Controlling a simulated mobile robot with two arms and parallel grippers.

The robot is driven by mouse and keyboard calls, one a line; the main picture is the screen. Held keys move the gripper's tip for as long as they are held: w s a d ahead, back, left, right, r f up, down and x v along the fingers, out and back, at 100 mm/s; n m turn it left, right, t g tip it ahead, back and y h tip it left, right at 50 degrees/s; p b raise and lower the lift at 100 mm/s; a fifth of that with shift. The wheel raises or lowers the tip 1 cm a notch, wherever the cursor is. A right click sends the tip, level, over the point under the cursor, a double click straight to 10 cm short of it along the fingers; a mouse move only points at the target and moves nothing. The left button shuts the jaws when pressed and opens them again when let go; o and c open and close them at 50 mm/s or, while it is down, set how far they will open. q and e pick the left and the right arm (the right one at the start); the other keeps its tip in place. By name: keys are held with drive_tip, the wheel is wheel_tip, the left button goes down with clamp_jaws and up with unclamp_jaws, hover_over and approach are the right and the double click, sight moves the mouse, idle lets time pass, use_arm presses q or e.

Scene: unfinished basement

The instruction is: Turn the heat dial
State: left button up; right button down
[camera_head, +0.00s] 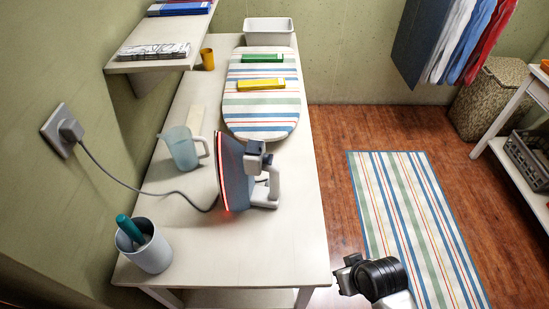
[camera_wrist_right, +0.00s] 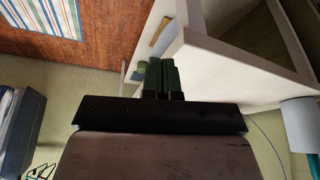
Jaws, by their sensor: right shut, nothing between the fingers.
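A grey-and-white iron (camera_head: 262,190) stands upright on the white table (camera_head: 255,245), with its soleplate facing left and a red glow along its edge. A grey knob-like part (camera_head: 256,156) shows near its top; I cannot tell whether this is the heat dial. My right gripper (camera_head: 345,274) is beyond the table's right edge, near its front corner, apart from the iron. In the right wrist view its two fingers (camera_wrist_right: 162,78) are together and empty, with the table beyond them. The iron does not show clearly there. My left gripper is not in view.
A cord runs from the iron to the wall plug (camera_head: 70,130). A clear jug (camera_head: 180,148) stands left of the iron and a white cup (camera_head: 147,252) at the front left. A striped ironing board (camera_head: 262,108) lies behind. The floor right of the table holds a striped rug (camera_head: 410,215).

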drive_tip(key=w+a+r+n+y, duration=0.2)
drive_tip(key=w+a+r+n, duration=0.3)
drive_tip(key=r, duration=0.4)
drive_tip(key=w+a+r+n+y, duration=0.2)
drive_tip(key=w+r+n+y, duration=0.15)
drive_tip(key=w+r, duration=0.45)
drive_tip(key=w+a+r+n+y, duration=0.2)
drive_tip(key=w+a+r+n, duration=0.25)
drive_tip(key=r, duration=0.55)
drive_tip(key=p, duration=0.3)
hover_over(266, 163)
drive_tip(key=s+d, duration=0.2)
drive_tip(key=shift+h, duration=0.25)
wheel_tip(266, 163, down, 6)
drive_tip(key=shift+r, duration=0.1)
drive_tip(key=f, duration=0.3)
drive_tip(key=shift+w+f, duration=0.2)
drive_tip(key=shift+w, duration=0.2)
drive_tip(key=shift+w+d+f+p, duration=0.1)
drive_tip(key=shift+f+p, duration=0.2)
drive_tip(key=shift+f, duration=0.2)
